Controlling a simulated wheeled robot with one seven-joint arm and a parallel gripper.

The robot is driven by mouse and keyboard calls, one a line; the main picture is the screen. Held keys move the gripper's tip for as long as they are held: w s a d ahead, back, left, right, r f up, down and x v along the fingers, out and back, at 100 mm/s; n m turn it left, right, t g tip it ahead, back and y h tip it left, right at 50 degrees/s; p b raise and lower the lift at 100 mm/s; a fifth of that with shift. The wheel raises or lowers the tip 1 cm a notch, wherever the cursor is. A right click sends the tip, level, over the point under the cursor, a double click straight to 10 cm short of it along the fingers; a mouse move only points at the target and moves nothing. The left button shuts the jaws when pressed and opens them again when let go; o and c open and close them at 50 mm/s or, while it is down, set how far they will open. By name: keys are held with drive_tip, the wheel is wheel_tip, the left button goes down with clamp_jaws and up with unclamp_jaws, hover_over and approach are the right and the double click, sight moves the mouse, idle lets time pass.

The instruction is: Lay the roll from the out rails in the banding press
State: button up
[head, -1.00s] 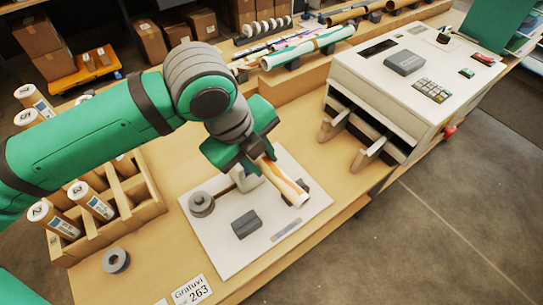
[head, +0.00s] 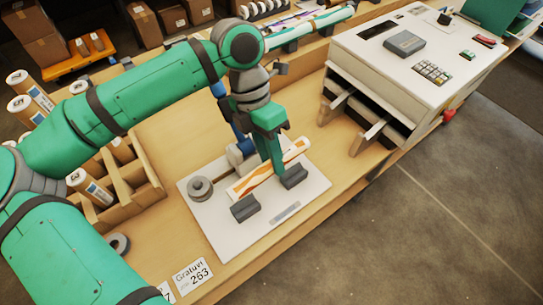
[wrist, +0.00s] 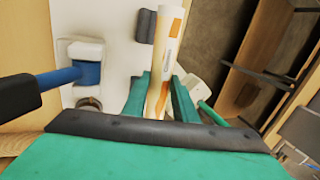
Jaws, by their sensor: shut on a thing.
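My gripper (head: 275,166) is shut around the middle of a cream roll with orange stripes (head: 246,186), low over the banding press's white base plate (head: 240,247). The roll also shows in the wrist view (wrist: 166,45), running away between the fingers. In the head view it lies roughly along the line of the press's two dark grey blocks (head: 245,208), just behind them. I cannot tell whether it touches them. One block shows left of the roll's far end in the wrist view (wrist: 146,26). The out rails (head: 367,137) on the laminator appear empty.
A blue-handled part (wrist: 88,72) of the press stands close beside my gripper. A grey spool (head: 199,188) sits on the plate's left. The white laminator (head: 400,65) stands at the back right. A wooden rack of tubes (head: 120,195) is at the left.

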drive_tip(key=shift+f+m, duration=0.15)
drive_tip(key=shift+m, duration=0.25)
drive_tip(key=shift+f, duration=4.65)
drive_tip(key=shift+f, duration=0.1)
drive_tip(key=o, duration=1.2)
drive_tip(key=v, duration=1)
drive_tip(key=shift+w+r, duration=0.1)
drive_tip(key=shift+r, duration=0.3)
